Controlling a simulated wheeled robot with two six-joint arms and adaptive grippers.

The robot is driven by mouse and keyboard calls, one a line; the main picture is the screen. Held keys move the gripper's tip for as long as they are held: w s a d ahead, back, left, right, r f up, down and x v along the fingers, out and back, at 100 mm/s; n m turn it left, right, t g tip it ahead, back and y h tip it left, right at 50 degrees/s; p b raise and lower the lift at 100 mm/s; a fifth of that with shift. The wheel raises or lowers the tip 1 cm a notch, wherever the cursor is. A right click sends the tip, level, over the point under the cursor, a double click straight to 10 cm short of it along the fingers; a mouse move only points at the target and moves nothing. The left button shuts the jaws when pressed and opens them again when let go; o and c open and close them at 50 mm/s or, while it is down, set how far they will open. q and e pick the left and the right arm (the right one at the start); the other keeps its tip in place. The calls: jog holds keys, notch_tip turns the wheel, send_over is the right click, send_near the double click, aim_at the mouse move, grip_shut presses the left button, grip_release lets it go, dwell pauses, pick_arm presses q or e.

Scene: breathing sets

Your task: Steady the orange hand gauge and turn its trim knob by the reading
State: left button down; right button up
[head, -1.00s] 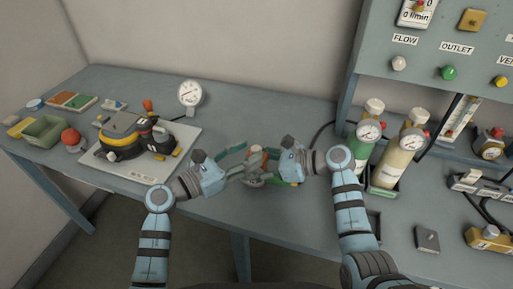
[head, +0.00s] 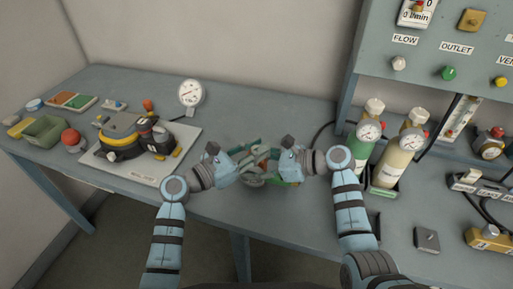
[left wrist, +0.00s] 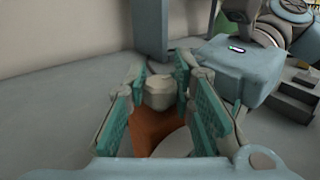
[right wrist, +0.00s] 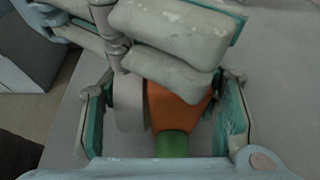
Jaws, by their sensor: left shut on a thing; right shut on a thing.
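The orange hand gauge (right wrist: 186,112) has an orange body, a green grip (right wrist: 176,145) and a pale round dial housing (right wrist: 131,103) seen edge-on. My right gripper (head: 270,170) is shut on it, with a finger on each side in the right wrist view. My left gripper (head: 258,160) has its fingers on both sides of the pale trim knob (left wrist: 160,91) at the end of the orange body in the left wrist view. In the head view the two grippers hide most of the gauge. The dial reading cannot be seen.
A tray (head: 184,158) with a black and yellow device (head: 123,138) lies to the left, with a round gauge (head: 190,95) behind it. Two bottles with dials (head: 363,145) (head: 397,160) stand close to my right arm. Clear table lies behind the grippers.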

pick_arm(q)
jog(key=shift+f+m+g, duration=0.1)
jog(key=shift+m+g, duration=0.2)
jog(key=shift+g, duration=0.1)
jog(key=shift+m+g+h, duration=0.8)
jog(key=shift+m+g, duration=0.45)
jog(key=shift+g, duration=0.55)
jog(key=shift+m+g+h, duration=0.8)
jog(key=shift+m+g, duration=0.45)
jog(key=shift+g, duration=0.55)
jog(key=c, duration=1.3)
grip_release()
jog(key=shift+c, duration=0.2)
jog(key=s+a, duration=0.1)
jog(key=a, duration=1.1)
jog(key=shift+s, duration=0.2)
